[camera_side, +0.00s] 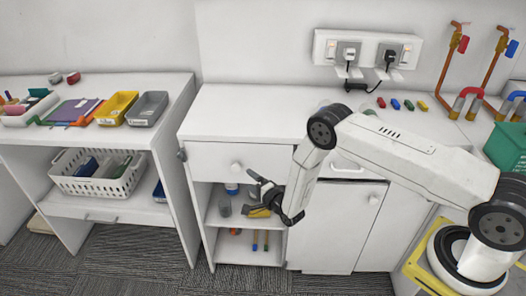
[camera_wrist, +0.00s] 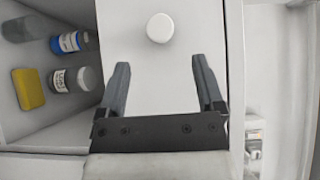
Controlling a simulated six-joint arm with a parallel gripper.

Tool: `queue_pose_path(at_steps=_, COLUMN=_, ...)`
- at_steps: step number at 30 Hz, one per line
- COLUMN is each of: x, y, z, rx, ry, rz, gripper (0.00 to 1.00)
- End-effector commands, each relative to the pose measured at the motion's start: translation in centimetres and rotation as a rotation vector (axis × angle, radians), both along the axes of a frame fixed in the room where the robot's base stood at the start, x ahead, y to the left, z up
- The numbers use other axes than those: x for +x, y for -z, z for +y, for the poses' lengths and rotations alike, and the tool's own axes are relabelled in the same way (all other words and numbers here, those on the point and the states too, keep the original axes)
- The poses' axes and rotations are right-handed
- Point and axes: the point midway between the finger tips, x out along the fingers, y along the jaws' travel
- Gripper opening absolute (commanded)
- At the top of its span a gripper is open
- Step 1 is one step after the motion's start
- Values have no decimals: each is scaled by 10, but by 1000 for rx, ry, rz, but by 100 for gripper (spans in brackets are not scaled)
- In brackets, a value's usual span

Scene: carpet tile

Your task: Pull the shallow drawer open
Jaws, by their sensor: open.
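The shallow drawer (camera_side: 215,157) is a white panel at the top left of the white cabinet, above open shelves. It looks shut, its front about flush. Its round white knob (camera_side: 237,167) sticks out from the front. In the wrist view the drawer front (camera_wrist: 160,85) fills the middle and the knob (camera_wrist: 160,28) is near the top. My gripper (camera_side: 252,191) is in front of the cabinet, just below and right of the knob. In the wrist view my gripper (camera_wrist: 161,62) is open and empty, its dark fingers pointing toward the knob, one to each side, short of it.
The open shelves hold a blue-labelled bottle (camera_wrist: 70,42), a white-capped jar (camera_wrist: 78,79) and a yellow item (camera_wrist: 28,89). A bar-handled panel (camera_side: 347,168) is to the right. A desk with trays and a white basket (camera_side: 100,185) stands left. The carpet (camera_side: 130,260) in front is clear.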

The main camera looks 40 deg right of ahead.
Motion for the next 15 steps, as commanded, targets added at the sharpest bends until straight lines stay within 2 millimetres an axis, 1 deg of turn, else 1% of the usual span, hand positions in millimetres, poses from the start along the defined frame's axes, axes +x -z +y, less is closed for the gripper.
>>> queue_pose_path(at_steps=8, x=1, y=1, z=0, rx=4, ry=0, rz=-4, gripper=86)
queue_pose_path(at_steps=15, x=11, y=1, z=0, rx=3, ry=0, rz=-4, gripper=86)
